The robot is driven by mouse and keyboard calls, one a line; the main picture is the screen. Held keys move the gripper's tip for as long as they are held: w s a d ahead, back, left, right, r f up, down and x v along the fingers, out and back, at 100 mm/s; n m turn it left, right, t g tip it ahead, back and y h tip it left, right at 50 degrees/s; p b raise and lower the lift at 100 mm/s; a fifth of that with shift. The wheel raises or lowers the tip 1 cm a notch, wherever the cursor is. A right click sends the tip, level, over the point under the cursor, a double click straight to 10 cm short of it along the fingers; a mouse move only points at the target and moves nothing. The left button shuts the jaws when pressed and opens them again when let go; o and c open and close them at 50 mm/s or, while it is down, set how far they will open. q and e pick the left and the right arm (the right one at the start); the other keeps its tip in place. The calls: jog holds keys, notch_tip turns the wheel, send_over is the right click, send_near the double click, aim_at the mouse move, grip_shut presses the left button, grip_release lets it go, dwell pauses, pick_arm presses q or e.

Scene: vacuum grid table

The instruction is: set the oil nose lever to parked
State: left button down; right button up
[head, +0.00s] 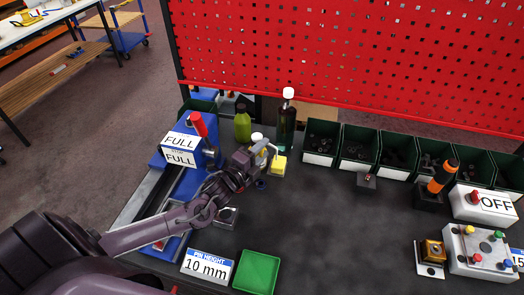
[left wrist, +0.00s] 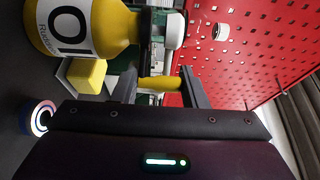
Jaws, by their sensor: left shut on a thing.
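My left gripper (head: 266,152) reaches over the table's back middle, beside a yellow block (head: 278,167). In the left wrist view its fingers (left wrist: 160,84) are shut on a yellow cylindrical piece (left wrist: 158,83). I cannot tell what that piece is attached to. A yellow bottle (left wrist: 88,22) with a white label and a pale cap is close by, and the yellow block (left wrist: 85,74) is beneath it. No part is marked as the oil nose lever. My right gripper is out of view.
A green bottle (head: 242,124) and a dark white-capped bottle (head: 287,120) stand behind the gripper. Green bins (head: 320,143) line the red pegboard (head: 340,60). A green tray (head: 256,272) and a 10 mm sign (head: 207,266) lie in front. The table's middle is clear.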

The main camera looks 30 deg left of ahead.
pick_arm(q)
jog(key=c, duration=0.9)
grip_release()
jog(key=shift+r, duration=0.1)
jog(key=shift+s+a+b, duration=0.2)
jog(key=shift+s+b, duration=0.1)
jog(key=shift+s, duration=1)
jog(key=shift+s+a+b, duration=0.15)
jog(key=shift+s+b, duration=0.1)
jog(key=shift+s, duration=1)
jog(key=shift+s+a+b, duration=0.2)
jog(key=shift+s+b, duration=0.1)
jog(key=shift+s, duration=1)
